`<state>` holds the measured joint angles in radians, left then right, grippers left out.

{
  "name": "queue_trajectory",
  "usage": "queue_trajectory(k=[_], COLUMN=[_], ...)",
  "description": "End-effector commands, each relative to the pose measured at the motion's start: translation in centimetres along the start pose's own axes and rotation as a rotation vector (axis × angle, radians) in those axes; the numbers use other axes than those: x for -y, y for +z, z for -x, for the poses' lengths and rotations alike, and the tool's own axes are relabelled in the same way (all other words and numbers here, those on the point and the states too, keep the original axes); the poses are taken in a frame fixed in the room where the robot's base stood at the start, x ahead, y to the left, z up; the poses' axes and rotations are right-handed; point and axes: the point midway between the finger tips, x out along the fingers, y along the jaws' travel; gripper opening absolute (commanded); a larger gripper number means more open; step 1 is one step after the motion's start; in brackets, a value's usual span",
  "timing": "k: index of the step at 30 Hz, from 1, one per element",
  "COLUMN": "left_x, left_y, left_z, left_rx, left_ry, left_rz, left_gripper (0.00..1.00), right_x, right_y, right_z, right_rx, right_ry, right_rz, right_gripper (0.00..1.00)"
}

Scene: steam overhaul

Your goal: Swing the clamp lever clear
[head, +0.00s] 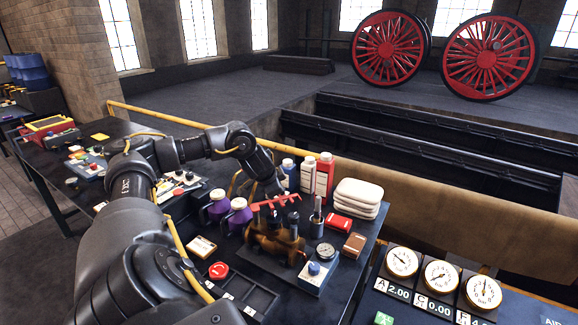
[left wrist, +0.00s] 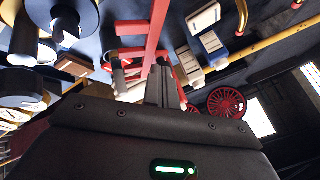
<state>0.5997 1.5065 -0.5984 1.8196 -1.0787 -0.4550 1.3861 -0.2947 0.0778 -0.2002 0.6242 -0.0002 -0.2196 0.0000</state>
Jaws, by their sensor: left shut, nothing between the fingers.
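A red clamp lever (head: 276,202) lies across the top of a brown, brass-like valve body (head: 268,240) on the dark bench. Red bars, likely the clamp lever (left wrist: 154,38), also show in the left wrist view. My left gripper (head: 277,190) comes in from the left and points down by the lever. Its dark fingers (left wrist: 160,72) are closed together with nothing between them, and the red bar is right beside their tips. I cannot tell whether they touch it. My right gripper is not in view.
A panel of gauges (head: 440,274) is at lower right.

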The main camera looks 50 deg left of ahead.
Motion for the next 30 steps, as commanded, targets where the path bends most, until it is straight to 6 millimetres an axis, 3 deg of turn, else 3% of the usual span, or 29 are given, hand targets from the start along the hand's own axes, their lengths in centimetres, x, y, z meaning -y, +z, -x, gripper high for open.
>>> queue_trajectory(k=[2,6,15,30], left_x=[0.4,1.2,2.2,2.6], left_y=[0.2,0.6,1.6,1.9], left_z=[-0.2,-0.4,-0.7,-0.8], left_rx=[0.005,0.050,0.052,0.051], left_ry=[-0.004,-0.050,-0.051,-0.051], left_rz=[0.016,0.109,0.106,0.108], left_gripper=[0.00,0.00,0.00,0.00], right_x=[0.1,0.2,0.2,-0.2], right_y=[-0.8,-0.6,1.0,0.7], right_z=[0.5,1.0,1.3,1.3], right_rx=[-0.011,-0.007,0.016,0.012], right_ry=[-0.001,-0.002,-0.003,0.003], right_rz=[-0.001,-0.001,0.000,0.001], right_gripper=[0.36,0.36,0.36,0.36])
